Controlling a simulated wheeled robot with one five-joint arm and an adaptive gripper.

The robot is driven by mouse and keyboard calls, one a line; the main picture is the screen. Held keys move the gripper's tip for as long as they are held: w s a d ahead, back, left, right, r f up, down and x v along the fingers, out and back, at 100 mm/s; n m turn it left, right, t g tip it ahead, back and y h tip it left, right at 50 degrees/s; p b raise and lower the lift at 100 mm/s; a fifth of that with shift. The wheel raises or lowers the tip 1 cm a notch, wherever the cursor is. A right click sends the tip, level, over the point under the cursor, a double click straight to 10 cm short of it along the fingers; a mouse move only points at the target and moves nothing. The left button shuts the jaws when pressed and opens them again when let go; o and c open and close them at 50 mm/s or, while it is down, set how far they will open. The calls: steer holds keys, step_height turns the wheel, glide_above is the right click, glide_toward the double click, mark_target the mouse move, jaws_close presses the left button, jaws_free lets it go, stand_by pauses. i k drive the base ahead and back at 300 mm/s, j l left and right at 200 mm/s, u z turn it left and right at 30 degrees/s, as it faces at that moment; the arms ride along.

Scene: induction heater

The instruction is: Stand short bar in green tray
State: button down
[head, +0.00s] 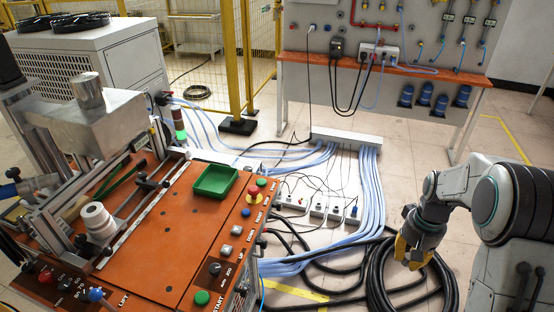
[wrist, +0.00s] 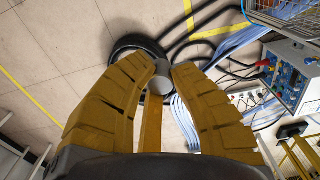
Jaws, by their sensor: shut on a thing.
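The green tray (head: 215,193) is a small, shallow, rectangular tray on the orange top of the machine, near its far right corner. I see nothing in it. My gripper (head: 412,258) has yellow fingers and hangs on the right side in the head view, over the floor and well apart from the tray. In the wrist view my gripper (wrist: 160,72) is shut on the short bar (wrist: 160,84), a small grey cylinder between the fingertips. The bar cannot be made out in the head view. The tray cannot be made out in the wrist view.
The orange machine top (head: 150,260) carries a red emergency button (head: 253,191), several other buttons and a white ringed cylinder (head: 97,222). Black hoses (head: 375,290) and blue cables (head: 372,190) lie on the floor between the machine and my arm. A workbench (head: 400,70) stands behind.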

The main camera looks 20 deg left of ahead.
mark_target(216, 182)
steer(key=i, duration=1.3)
steer(key=i+z, duration=0.3)
steer(key=i+j+z, duration=0.25)
steer(key=z, duration=0.4)
steer(key=i+j+z, duration=0.1)
steer(key=z, duration=0.3)
steer(key=i+j+z, duration=0.1)
steer(key=z, duration=0.35)
steer(key=j+z, duration=0.1)
steer(key=z, duration=0.3)
steer(key=j+z, duration=0.1)
steer(key=z, duration=0.3)
steer(key=j+z, duration=0.1)
steer(key=z, duration=0.75)
steer(key=k+j+z, duration=0.1)
steer(key=z, duration=0.35)
steer(key=k+z, duration=0.1)
steer(key=z, duration=0.3)
steer(key=k+z, duration=0.1)
steer(key=z, duration=0.3)
steer(key=k+z, duration=0.1)
steer(key=z, duration=0.35)
steer(key=l+z, duration=0.15)
steer(key=z, duration=0.25)
